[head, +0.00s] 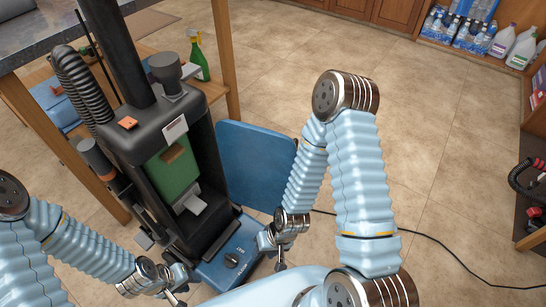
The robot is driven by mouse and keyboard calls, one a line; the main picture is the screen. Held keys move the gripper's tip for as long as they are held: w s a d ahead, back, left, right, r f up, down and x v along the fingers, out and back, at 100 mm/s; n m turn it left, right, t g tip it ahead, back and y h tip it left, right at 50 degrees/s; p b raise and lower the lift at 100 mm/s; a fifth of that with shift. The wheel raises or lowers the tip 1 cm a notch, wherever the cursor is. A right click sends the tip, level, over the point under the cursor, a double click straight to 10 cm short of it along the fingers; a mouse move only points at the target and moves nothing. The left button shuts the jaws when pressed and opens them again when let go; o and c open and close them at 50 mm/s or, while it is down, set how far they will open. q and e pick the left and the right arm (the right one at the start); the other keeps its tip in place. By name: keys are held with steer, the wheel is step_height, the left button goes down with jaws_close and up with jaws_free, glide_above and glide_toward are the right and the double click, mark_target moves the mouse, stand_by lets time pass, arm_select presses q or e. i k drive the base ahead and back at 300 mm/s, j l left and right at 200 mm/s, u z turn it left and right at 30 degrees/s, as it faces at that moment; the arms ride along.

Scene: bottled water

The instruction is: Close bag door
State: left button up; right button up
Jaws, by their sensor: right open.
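A dark upright vacuum cleaner (112,128) with a blue base (232,262) stands on the floor, its bag compartment facing me. A green bag (172,172) shows inside the open compartment. The blue bag door (250,160) is swung wide to the right of the vacuum, partly behind my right arm. My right gripper (272,250) is open, low beside the base and below the door; I cannot tell if it touches either. My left gripper (178,284) is at the lower left, in front of the base. Its fingers are too small and partly hidden to tell their opening.
A wooden table (40,42) with a lower shelf stands behind the vacuum at left. A green spray bottle (198,58) is on the shelf. A black cord (432,240) runs across the tiled floor at right. Shelves with bottled water (458,30) stand far right. The middle floor is clear.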

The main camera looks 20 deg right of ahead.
mark_target(257, 162)
steer(key=l+u, duration=0.25)
steer(key=l, duration=0.25)
steer(key=l+u, duration=0.25)
steer(key=l, duration=0.25)
steer(key=k+l+u, duration=0.25)
steer(key=l, duration=0.25)
steer(key=i+l+u, duration=0.15)
steer(key=l+u, duration=0.2)
steer(key=l, duration=0.15)
steer(key=l+u, duration=0.75)
steer(key=l, duration=0.3)
steer(key=k+l+u, duration=0.2)
steer(key=k+j+z, duration=0.1)
steer(key=z, duration=0.25)
